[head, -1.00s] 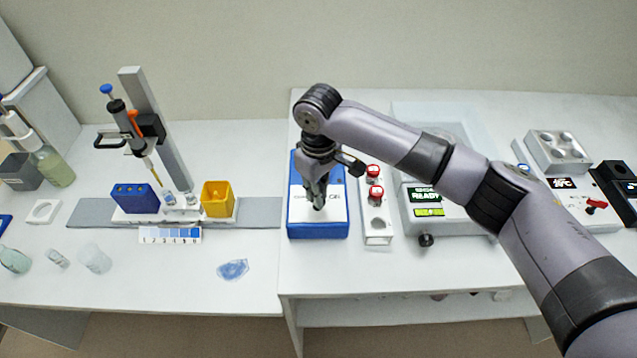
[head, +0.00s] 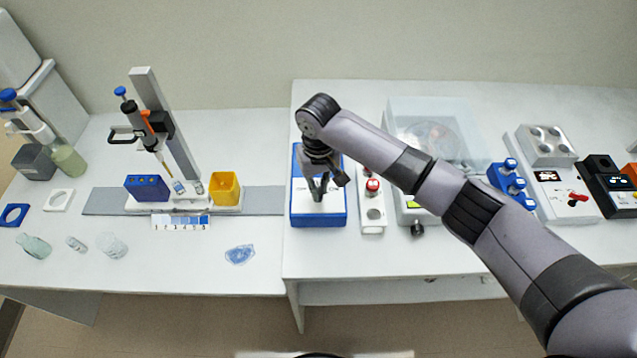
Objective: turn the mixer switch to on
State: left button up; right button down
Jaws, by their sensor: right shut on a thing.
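The mixer (head: 336,212) is a blue box with a white top panel, standing near the left edge of the right-hand bench. My right gripper (head: 318,194) comes down onto this panel from above, its fingers pointing down and close together. It is shut on the mixer switch, which the fingers and wrist hide. I cannot tell the switch's position, and the panel's lettering is not readable now. My left gripper is not in view.
A white rack (head: 374,226) with red-capped vials stands close to the mixer's right. My right arm crosses over a balance. A pipette stand (head: 172,140) and yellow bin (head: 225,188) stand on the left bench. The bench front before the mixer is clear.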

jog(key=shift+r, duration=0.1)
jog(key=c, duration=1.7)
grip_release()
notch_tip(320, 180, up, 12)
jog(key=shift+f, duration=0.1)
